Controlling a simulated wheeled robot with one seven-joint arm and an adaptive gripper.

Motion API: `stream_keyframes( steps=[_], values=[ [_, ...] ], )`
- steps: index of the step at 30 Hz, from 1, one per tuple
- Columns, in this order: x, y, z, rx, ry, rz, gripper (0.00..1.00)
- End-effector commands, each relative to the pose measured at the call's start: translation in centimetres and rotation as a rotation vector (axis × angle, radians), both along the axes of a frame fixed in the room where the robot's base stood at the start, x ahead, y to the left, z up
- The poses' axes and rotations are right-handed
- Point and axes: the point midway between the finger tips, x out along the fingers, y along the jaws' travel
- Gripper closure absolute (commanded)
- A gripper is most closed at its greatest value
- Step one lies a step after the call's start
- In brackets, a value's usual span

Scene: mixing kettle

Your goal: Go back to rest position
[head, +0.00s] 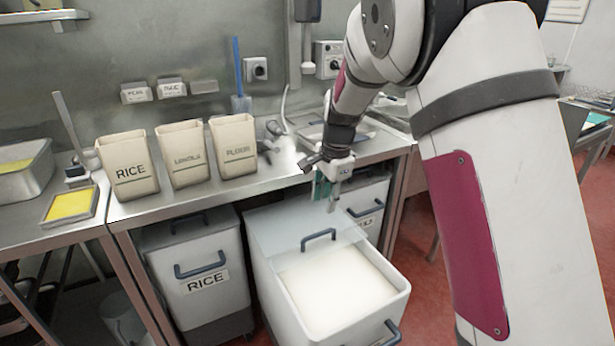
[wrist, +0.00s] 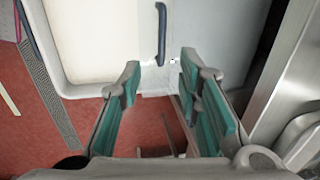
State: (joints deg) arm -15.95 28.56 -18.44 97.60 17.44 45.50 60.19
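My gripper (head: 332,190) hangs at the front edge of the steel counter, above the right rear part of an open white bin. In the wrist view, the two teal-padded fingers of my gripper (wrist: 160,90) are spread apart with nothing between them. The white bin (head: 398,308) is pulled out from under the counter and holds a pale white fill (head: 335,285). Its clear lid (head: 290,228) with a dark handle (head: 318,236) covers the rear part. The lid handle also shows in the wrist view (wrist: 161,35), beyond the fingertips and apart from them.
Three beige containers labelled RICE (head: 130,170), lentils (head: 185,158) and flour (head: 235,148) stand on the counter. A closed bin labelled RICE (head: 205,270) sits below. Red floor (head: 430,260) is free to the right.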

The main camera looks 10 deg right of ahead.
Motion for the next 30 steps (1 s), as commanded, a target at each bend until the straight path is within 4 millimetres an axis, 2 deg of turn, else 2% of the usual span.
stream_keyframes(
  steps=[5,9,15,22,27,30],
  values=[
    [-4.1,-0.7,5.7,0.007,-0.032,0.115,0.69],
    [-9.3,-1.2,10.9,-0.002,-0.064,0.266,0.69],
    [-17.3,-1.8,16.6,-0.043,-0.116,0.491,0.69],
    [-26.8,-2.5,21.0,-0.135,-0.170,0.749,0.69],
    [-33.7,-3.1,22.6,-0.234,-0.196,0.935,0.69],
    [-37.2,-3.4,22.9,-0.292,-0.200,1.031,0.69]
  ],
)
